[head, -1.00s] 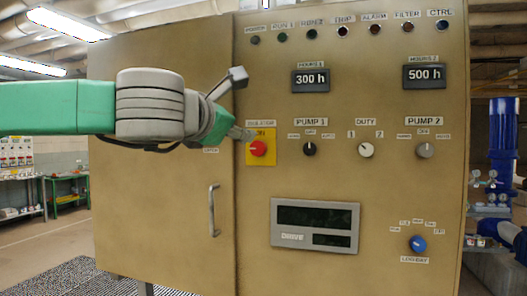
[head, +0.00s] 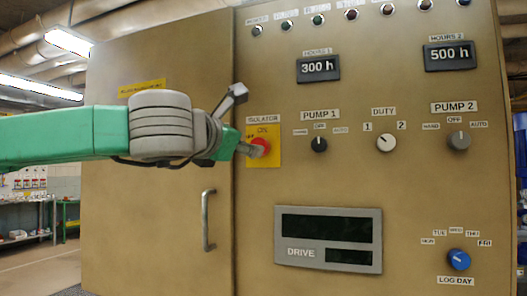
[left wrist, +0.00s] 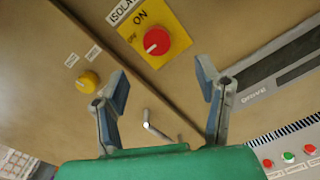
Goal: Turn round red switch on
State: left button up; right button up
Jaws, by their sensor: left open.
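The round red switch (head: 263,144) sits on a yellow plate (head: 270,159) labelled ISOLATOR, on the tan cabinet. In the left wrist view the red switch (left wrist: 158,40) is fully visible beyond the fingertips. Its pale mark lies toward the lower left, on the OFF side rather than toward the ON label above. My left gripper (head: 246,121) is open and empty, its fingers spread one above the other. Its lower finger overlaps the left part of the switch in the head view; contact cannot be told. In the left wrist view the gripper (left wrist: 163,77) has a finger either side below the switch. My right gripper is not in view.
Right of the switch are the black PUMP 1 knob (head: 319,144), white DUTY knob (head: 386,142) and grey PUMP 2 knob (head: 459,140). A DRIVE display (head: 328,239) is below. A door handle (head: 208,220) sticks out below my left arm. A yellow knob (left wrist: 88,81) shows in the wrist view.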

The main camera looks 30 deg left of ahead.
pick_arm(q)
jog(key=shift+p+x, duration=1)
jog(key=shift+x, duration=4.8)
jog(key=shift+a+f, duration=0.1)
jog(key=shift+a, duration=0.25)
jog(key=shift+c, duration=0.8)
jog(key=shift+a, duration=0.3)
jog(key=c, duration=1)
jog(key=shift+d, duration=0.15)
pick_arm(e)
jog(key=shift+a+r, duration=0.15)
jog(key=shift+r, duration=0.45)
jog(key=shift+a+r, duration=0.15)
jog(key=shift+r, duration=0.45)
